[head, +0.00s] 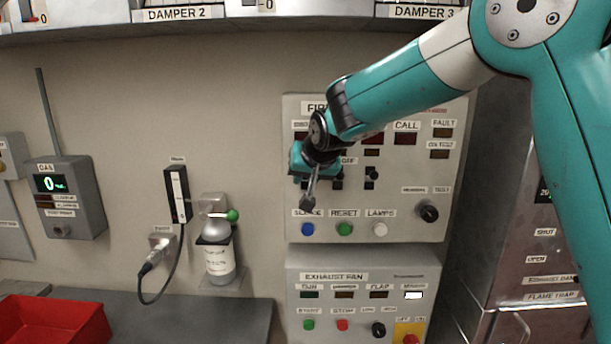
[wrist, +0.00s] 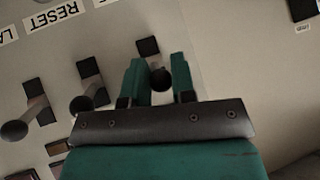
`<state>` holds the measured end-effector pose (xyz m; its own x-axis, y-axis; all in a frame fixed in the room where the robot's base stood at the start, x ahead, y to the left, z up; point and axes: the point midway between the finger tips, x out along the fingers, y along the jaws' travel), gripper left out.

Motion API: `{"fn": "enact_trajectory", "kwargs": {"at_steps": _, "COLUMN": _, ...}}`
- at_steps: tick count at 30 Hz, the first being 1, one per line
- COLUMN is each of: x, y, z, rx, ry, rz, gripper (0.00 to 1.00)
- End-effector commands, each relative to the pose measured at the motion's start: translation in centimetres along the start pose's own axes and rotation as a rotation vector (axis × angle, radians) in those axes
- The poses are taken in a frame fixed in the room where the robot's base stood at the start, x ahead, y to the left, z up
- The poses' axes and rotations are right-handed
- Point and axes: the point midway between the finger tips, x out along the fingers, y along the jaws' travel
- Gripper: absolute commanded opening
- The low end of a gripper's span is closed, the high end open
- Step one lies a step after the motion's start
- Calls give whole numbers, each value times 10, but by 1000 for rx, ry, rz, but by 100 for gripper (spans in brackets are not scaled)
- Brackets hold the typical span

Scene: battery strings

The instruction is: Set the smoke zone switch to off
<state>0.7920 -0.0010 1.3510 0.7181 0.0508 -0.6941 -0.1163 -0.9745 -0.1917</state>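The fire panel (head: 395,215) is on the wall in front of me, with a row of lever switches under red lamps. In the head view the middle lever (head: 337,183) and right lever (head: 371,174) show; my gripper (head: 304,187) covers the left one.
Below the levers are blue (head: 307,229), green (head: 345,229) and white (head: 380,229) buttons, with a rotary knob (head: 428,211) at right. The exhaust fan panel (head: 360,290) is beneath. A bottle (head: 218,258) and a red bin (head: 50,320) are left.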

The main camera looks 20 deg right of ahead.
Motion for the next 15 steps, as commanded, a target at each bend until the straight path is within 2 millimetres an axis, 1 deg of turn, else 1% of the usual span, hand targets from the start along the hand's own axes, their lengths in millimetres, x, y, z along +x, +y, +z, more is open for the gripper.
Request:
{"fn": "enact_trajectory", "kwargs": {"at_steps": 8, "x": 3, "y": 0, "z": 5, "rx": -11, "ry": 33, "rz": -3, "gripper": 1}}
{"fn": "enact_trajectory", "kwargs": {"at_steps": 15, "x": 10, "y": 2, "z": 15, "rx": -41, "ry": 146, "rz": -4, "gripper": 1}}
